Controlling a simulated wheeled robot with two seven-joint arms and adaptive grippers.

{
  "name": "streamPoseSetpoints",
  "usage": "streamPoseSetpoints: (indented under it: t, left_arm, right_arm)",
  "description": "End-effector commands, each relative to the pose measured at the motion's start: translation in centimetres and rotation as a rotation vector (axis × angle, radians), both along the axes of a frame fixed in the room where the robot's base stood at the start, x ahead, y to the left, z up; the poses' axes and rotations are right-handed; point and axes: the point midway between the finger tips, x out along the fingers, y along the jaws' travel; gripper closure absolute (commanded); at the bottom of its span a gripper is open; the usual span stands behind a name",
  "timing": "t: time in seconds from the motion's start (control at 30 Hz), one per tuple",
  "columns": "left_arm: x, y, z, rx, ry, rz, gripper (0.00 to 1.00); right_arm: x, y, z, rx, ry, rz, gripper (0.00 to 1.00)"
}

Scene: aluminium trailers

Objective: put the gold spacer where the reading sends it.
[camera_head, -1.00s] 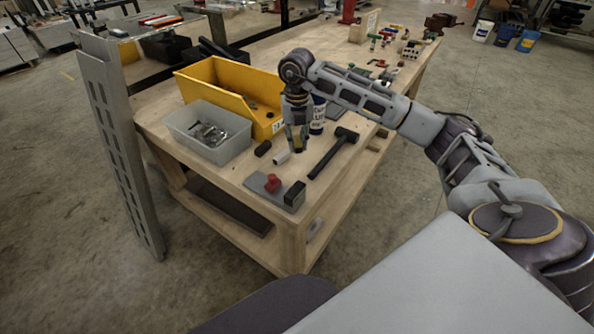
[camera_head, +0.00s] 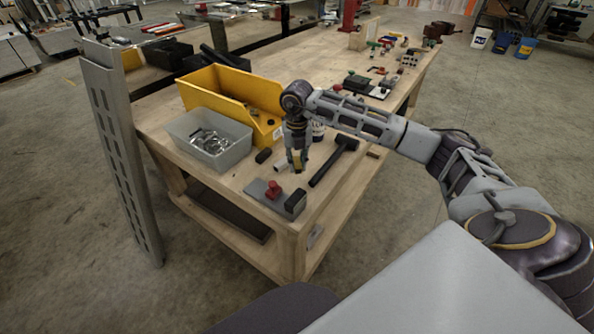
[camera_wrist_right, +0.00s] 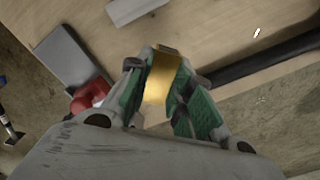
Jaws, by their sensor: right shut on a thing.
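The gold spacer (camera_wrist_right: 162,80) is between the green-padded fingers of my right gripper (camera_wrist_right: 165,95) in the right wrist view. In the head view my right gripper (camera_head: 297,167) points down near the front of the wooden bench, just beyond the grey plate. That grey plate (camera_head: 256,188) carries a red part (camera_head: 273,189) and a black block (camera_head: 296,201); no reading is legible. The plate (camera_wrist_right: 70,58) and red part (camera_wrist_right: 88,95) also show left of the fingers in the wrist view. My left gripper is not in view.
A yellow bin (camera_head: 205,88) and a grey bin (camera_head: 236,155) with metal parts stand on the left. A black mallet (camera_head: 330,165) lies right of the gripper. A small white cylinder (camera_head: 281,167) and a black piece (camera_head: 263,156) lie nearby. The bench edge is close.

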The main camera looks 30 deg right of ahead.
Motion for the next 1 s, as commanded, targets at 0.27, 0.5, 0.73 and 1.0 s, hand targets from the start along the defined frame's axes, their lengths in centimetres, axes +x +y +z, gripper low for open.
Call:
streamPoseSetpoints:
  t: [0.27,0.5,0.73,1.0]
  left_arm:
    - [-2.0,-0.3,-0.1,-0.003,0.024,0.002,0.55]
    - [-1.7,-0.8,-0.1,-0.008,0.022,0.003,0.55]
    - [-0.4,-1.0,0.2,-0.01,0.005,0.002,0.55]
    - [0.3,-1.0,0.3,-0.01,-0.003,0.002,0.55]
  right_arm:
    - [0.0,0.0,-0.5,0.0,0.0,0.0,0.98]
    - [0.0,0.0,-1.0,0.001,0.002,0.001,0.98]
    - [-0.1,0.1,-3.3,0.001,0.002,0.0,0.98]
    - [0.0,0.1,-4.3,0.001,0.0,0.0,0.98]
